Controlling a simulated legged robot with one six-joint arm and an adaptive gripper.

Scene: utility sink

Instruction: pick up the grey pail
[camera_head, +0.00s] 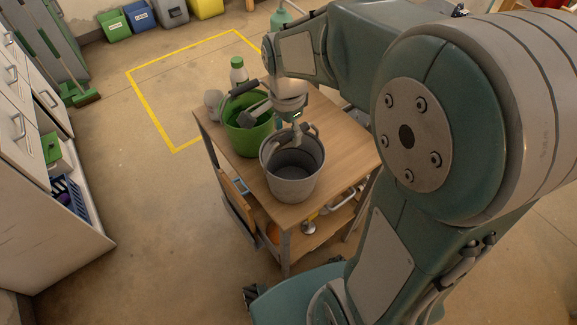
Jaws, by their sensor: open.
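The grey pail (291,184) stands upright on the wooden top of a small cart (345,150), close to its near edge. Its mouth faces up and its inside looks empty. My gripper (296,148) is open at the pail's far rim, pointing down. One finger appears over the pail's mouth. I cannot tell whether the fingers touch the rim or straddle its wall. Part of the far rim is hidden behind my gripper.
A green bucket (245,139) holding a brush stands just left of the pail. A white bottle with a green cap (238,73) stands behind it. Cabinets (40,190) line the left side. Coloured bins (140,15) stand at the back. Floor inside the yellow outline is clear.

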